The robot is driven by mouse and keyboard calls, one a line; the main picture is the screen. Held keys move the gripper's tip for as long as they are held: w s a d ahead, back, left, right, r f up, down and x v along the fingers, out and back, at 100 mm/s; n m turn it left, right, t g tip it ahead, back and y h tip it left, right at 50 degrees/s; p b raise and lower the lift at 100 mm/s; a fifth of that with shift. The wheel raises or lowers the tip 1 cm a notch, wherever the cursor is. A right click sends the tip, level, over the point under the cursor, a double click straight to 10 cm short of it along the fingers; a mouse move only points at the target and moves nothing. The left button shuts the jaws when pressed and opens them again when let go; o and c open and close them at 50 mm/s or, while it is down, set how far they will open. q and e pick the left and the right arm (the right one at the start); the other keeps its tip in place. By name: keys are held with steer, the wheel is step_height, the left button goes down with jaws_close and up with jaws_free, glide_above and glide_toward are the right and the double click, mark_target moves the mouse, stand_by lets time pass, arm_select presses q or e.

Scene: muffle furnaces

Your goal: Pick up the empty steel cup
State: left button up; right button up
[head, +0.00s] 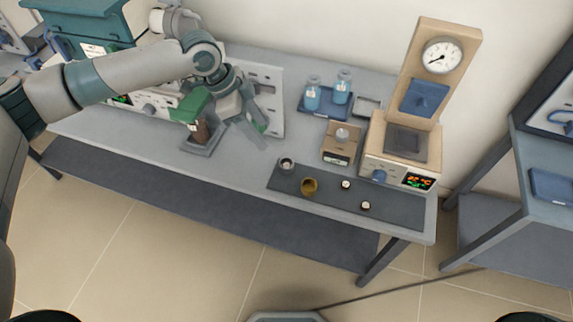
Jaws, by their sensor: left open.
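A small steel-coloured cup (286,163) with a dark inside stands upright at the left end of the dark grey mat (398,206), near the table's front. My left gripper (256,132) is above the table, to the left of and behind the cup. It is open and apart from the cup, with nothing seen between its fingers. The cup is fully in sight, but its inside is too small to tell whether it is empty. My right gripper is not in view.

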arm_select(q)
steer(key=p, duration=0.1)
glide_toward(287, 165)
steer(key=shift+w+p+x, duration=0.25)
steer(key=shift+p+x, duration=0.45)
steer(key=shift+x, duration=0.5)
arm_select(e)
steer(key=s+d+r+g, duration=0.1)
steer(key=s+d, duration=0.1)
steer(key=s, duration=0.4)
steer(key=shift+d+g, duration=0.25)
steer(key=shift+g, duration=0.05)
arm_select(q)
steer(key=shift+a+f, duration=0.1)
steer(key=shift+f, duration=0.05)
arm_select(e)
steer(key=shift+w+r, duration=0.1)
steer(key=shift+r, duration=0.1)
arm_select(q)
steer(key=shift+f+p, duration=0.15)
steer(key=shift+p, duration=0.2)
steer(key=x, duration=0.1)
steer(key=p+x, duration=0.1)
steer(key=x, duration=0.2)
steer(key=shift+s+d+p, duration=0.3)
steer(key=shift+p, duration=0.1)
steer(key=shift+f, duration=0.25)
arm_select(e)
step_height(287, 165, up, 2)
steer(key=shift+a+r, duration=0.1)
